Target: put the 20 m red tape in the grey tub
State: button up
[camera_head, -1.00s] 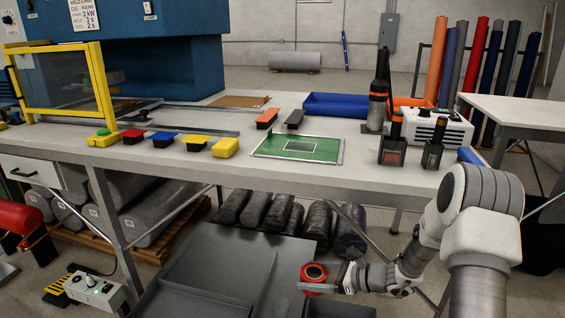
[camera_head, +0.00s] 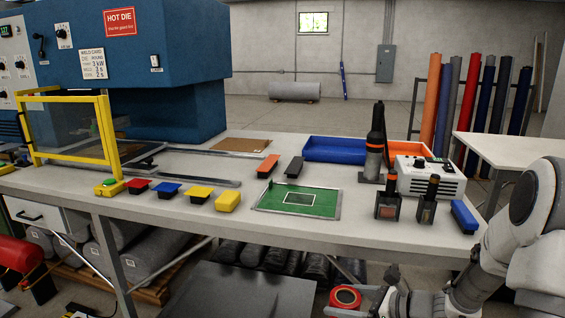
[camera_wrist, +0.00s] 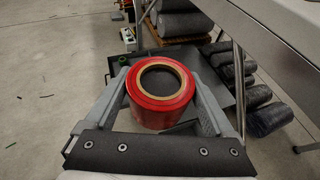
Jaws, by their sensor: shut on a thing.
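My gripper (camera_wrist: 160,92) is shut on a roll of red tape (camera_wrist: 162,108). One finger lies on each side of the roll, and its brown core faces up toward the wrist camera. In the head view the red tape (camera_head: 345,298) shows in my gripper (camera_head: 366,300) at the bottom edge, in front of the bench and below its top. A dark grey, low-walled container (camera_wrist: 97,56) shows behind the tape in the wrist view, partly hidden. I cannot tell for sure that it is the grey tub. The tape is held above the floor.
The bench (camera_head: 205,211) stands ahead, with coloured bins, a green mat (camera_head: 303,199) and a white box (camera_head: 428,178) on it. Dark rolls (camera_head: 275,259) lie beneath it. In the wrist view its edge and leg (camera_wrist: 240,85) rise at the right; open floor (camera_wrist: 45,70) is at the left.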

aim_at(344, 296)
notch_tip(344, 296, up, 13)
jog(key=m+t+h+p, duration=0.4)
jog(key=m+p, duration=0.1)
jog(key=p, duration=1)
jog(key=shift+f+h, duration=0.15)
jog(key=shift+h, duration=0.15)
jog(key=shift+a, duration=0.1)
